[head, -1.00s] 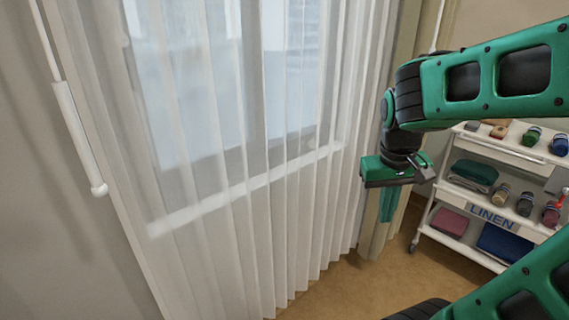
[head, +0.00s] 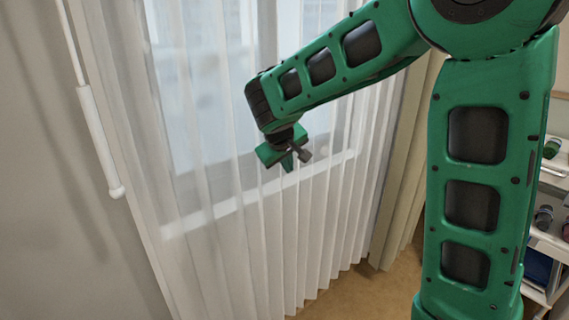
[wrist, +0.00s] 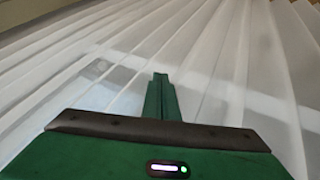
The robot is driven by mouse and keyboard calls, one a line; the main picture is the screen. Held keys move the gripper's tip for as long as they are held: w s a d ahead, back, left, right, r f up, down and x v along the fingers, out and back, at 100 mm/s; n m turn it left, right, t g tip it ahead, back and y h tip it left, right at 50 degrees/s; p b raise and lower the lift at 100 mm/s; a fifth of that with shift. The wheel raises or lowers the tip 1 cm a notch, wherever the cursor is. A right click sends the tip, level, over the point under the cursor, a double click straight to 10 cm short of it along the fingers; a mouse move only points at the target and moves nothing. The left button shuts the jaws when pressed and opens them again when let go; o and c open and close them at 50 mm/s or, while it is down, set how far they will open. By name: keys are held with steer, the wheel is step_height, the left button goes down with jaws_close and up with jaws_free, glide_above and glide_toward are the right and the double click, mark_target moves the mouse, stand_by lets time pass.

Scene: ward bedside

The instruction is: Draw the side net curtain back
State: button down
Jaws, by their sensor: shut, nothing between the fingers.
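The white net curtain (head: 213,250) hangs in pleats across the window in the head view, and the window shows through it. A white draw wand (head: 98,140) hangs at the curtain's left edge, against the grey wall. My gripper (head: 289,164) is in front of the middle-right part of the curtain, well to the right of the wand. It is shut and empty. In the wrist view the shut green fingers (wrist: 160,97) point toward the curtain's folds (wrist: 215,60). I cannot tell whether they touch the cloth.
A heavier beige curtain (head: 405,175) hangs at the right of the net. A white linen trolley (head: 548,240) stands at the right edge, partly hidden by my arm. The window sill (head: 200,217) shows behind the net. Brown floor (head: 350,295) lies below.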

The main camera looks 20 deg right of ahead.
steer(key=shift+w+d+f, duration=0.65)
steer(key=shift+d+f, duration=0.05)
steer(key=shift+d, duration=0.25)
steer(key=shift+w+d+f, duration=0.6)
steer(key=shift+d+f, duration=0.05)
steer(key=shift+d, duration=0.25)
steer(key=shift+w+d+f, duration=0.65)
steer(key=shift+d+f, duration=0.05)
steer(key=shift+d, duration=0.25)
